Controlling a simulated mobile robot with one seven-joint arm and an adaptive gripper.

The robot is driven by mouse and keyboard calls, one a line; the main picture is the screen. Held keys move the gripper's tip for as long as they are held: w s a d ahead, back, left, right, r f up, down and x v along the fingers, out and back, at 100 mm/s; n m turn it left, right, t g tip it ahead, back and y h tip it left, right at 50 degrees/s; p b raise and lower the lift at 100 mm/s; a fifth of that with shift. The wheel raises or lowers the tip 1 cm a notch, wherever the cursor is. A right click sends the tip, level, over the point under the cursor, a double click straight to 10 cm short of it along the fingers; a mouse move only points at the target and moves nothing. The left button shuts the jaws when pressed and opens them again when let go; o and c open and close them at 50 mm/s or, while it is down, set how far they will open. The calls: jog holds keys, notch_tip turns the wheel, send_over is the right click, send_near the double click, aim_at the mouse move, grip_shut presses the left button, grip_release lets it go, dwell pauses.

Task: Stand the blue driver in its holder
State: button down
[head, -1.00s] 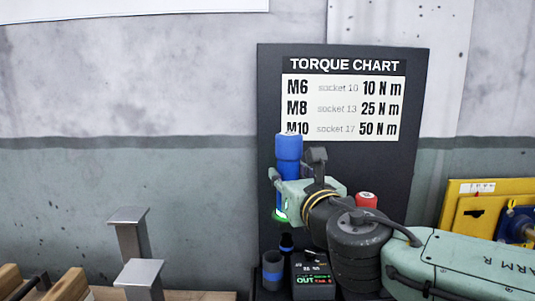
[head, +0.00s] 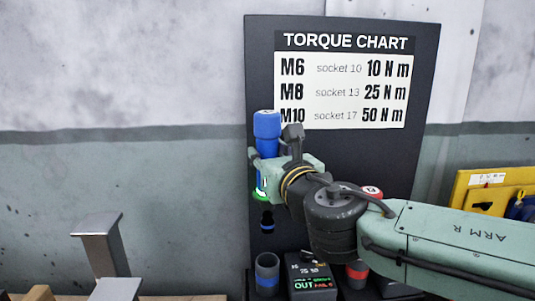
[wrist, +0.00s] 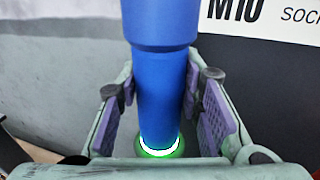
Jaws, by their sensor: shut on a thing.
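The blue driver (head: 266,150) stands upright in my gripper (head: 262,172), with a glowing green ring low on its body. In the head view the tip is over the cup with a visible gap. My gripper's purple pads show on both sides of the blue driver (wrist: 160,90) in the wrist view. The tip and cup are hidden there.
A black box with a lit display (head: 312,282) stands right of the cup. Farther right, a red-topped driver (head: 372,192) and a red-banded cup (head: 357,272) are partly behind my arm. A dark torque chart board (head: 345,155) stands behind. Grey metal posts (head: 97,245) are at left.

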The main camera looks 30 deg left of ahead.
aim_at(269, 232)
jog(key=shift+r, duration=0.1)
notch_tip(269, 232, down, 17)
jog(key=b, duration=1.3)
jog(key=shift+r, duration=0.2)
jog(key=shift+f+b, duration=0.2)
jog(key=shift+b, duration=0.15)
jog(key=c, duration=1.4)
grip_release()
jog(key=shift+c, duration=0.2)
jog(key=o, duration=0.4)
jog(key=shift+f, duration=0.2)
notch_tip(269, 232, up, 10)
jog(key=shift+r, duration=0.15)
